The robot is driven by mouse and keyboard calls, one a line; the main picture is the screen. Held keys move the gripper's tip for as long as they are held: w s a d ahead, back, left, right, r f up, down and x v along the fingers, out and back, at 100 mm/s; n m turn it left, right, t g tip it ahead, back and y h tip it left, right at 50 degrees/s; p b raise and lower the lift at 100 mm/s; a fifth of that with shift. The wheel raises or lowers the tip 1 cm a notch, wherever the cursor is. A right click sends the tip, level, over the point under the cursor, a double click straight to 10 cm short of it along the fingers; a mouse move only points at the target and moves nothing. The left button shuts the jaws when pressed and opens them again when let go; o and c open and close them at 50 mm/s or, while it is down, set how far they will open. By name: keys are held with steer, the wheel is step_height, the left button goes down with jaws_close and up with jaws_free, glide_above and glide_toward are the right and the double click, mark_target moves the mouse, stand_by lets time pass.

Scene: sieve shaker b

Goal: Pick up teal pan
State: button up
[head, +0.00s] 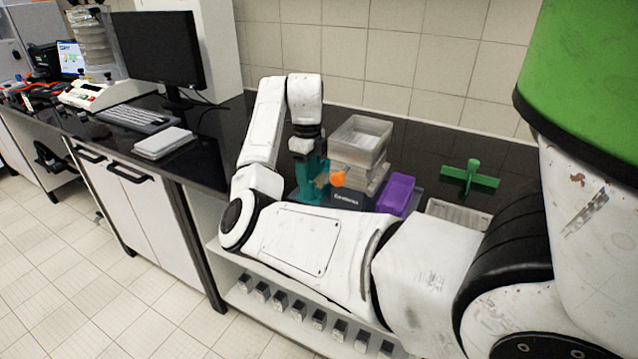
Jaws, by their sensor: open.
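My arm bends over the black counter, and my gripper (308,157) points down at its back, left of a stack of clear trays. The gripper is open; its fingers are small and hard to make out. A teal shape (314,184), which looks like the teal pan, is directly below and around the fingertips.
Clear trays (360,137) are stacked right of the gripper, with an orange piece (337,179) in front. A purple bin (396,194), a green cross-shaped tool (470,178) and a pale tray (458,214) are further right. The tiled wall stands close behind.

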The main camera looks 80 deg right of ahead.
mark_target(309, 198)
step_height(309, 198, down, 5)
steer(key=shift+f, duration=0.1)
steer(key=shift+c, duration=0.2)
steer(key=shift+a, duration=0.1)
jaws_close()
